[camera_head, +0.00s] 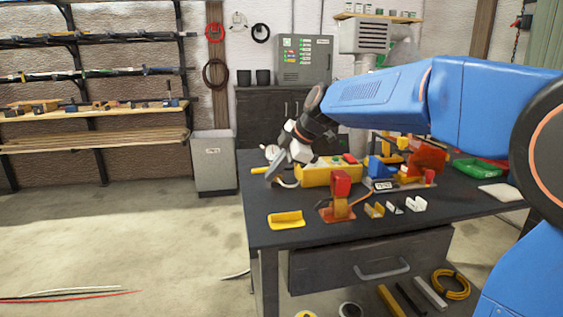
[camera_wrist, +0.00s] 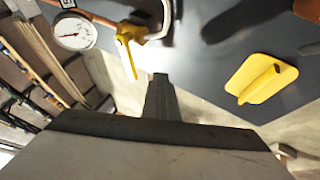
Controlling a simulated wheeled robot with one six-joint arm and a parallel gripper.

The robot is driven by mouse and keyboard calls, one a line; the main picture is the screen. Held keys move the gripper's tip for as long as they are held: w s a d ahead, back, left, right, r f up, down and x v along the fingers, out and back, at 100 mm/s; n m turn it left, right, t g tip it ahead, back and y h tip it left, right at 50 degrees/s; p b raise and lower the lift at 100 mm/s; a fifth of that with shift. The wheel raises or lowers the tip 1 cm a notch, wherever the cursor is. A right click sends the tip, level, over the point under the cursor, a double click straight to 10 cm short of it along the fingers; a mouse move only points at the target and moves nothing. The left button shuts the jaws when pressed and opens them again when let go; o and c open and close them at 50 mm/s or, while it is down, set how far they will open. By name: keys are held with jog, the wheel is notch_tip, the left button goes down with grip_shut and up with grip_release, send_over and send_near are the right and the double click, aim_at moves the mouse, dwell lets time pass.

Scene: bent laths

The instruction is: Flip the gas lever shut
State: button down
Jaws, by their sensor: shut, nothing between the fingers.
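The yellow gas lever (camera_wrist: 128,45) shows in the wrist view, on a copper pipe close to a round white gauge (camera_wrist: 73,32). Its handle points down in the picture, across the line of the pipe. My gripper (camera_wrist: 161,80) is shut and empty, with its tip just below and right of the handle's end. A small gap shows between them in the picture; the depth of that gap is hard to tell. In the head view my gripper (camera_head: 271,177) is at the bench's left edge, and a bit of yellow (camera_head: 258,170) shows beside it.
A yellow bracket (camera_head: 287,219) lies on the dark bench (camera_head: 262,236) near its front left corner. A red clamp-like piece (camera_head: 339,190) and several small parts stand to its right. A long yellow block (camera_head: 330,175) lies behind. Open floor is left of the bench.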

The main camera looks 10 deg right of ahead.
aim_at(261, 170)
jog(key=shift+w+a, duration=0.25)
jog(key=shift+w, duration=0.75)
jog(key=shift+w+a, duration=0.2)
jog(key=shift+w, duration=0.8)
jog(key=shift+w+a, duration=0.45)
jog(key=shift+w, duration=0.35)
jog(key=shift+s+d, duration=0.1)
jog(key=shift+d, duration=0.05)
